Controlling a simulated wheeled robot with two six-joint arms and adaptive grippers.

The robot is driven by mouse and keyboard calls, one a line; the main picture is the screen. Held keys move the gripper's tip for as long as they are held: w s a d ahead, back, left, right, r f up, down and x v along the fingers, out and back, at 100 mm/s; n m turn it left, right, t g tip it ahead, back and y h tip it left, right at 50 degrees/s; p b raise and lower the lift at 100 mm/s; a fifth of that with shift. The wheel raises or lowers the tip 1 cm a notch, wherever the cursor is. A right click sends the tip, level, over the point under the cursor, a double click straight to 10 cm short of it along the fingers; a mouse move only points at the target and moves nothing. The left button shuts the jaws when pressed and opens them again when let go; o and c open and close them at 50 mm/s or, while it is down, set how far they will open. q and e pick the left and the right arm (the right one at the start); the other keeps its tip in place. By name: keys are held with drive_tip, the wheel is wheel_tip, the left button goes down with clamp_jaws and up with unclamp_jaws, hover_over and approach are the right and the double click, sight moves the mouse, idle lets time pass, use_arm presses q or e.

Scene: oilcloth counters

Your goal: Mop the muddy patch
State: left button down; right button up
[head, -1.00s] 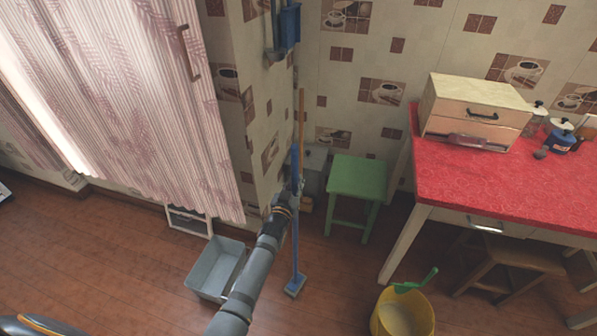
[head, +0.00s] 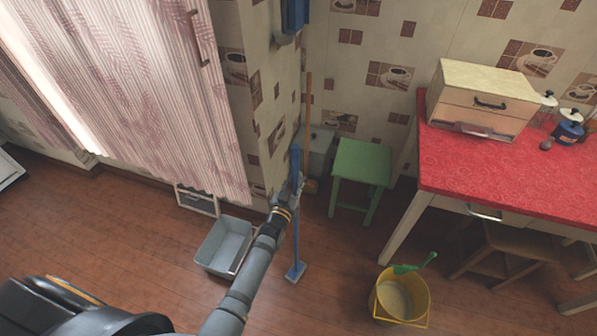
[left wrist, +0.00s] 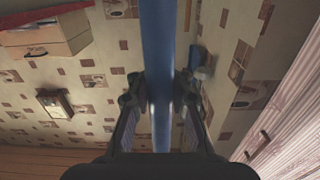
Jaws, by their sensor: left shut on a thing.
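A blue mop (head: 295,240) stands about upright in the head view, its flat head (head: 295,272) low at the floor; I cannot tell whether it touches. My left gripper (head: 294,190) is shut on the upper part of its handle. In the left wrist view the blue handle (left wrist: 162,75) runs between the two fingers (left wrist: 160,95). No muddy patch can be made out on the visible floor. My right gripper is not in view.
A grey basin (head: 221,250) lies left of the mop. A yellow bucket (head: 417,305) with a green tool (head: 415,266) stands to its right. A green stool (head: 362,162), a wooden-handled broom (head: 308,100) and the red table (head: 470,170) stand behind. Bare floor (head: 120,230) lies to the left.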

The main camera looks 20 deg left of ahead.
sight(294, 184)
use_arm(q)
drive_tip(key=shift+s+p, duration=0.5)
drive_tip(key=s+p, duration=0.1)
drive_tip(key=s, duration=0.2)
drive_tip(key=shift+r+p, duration=0.1)
drive_tip(key=shift+p, duration=0.3)
drive_tip(key=shift+s, duration=0.3)
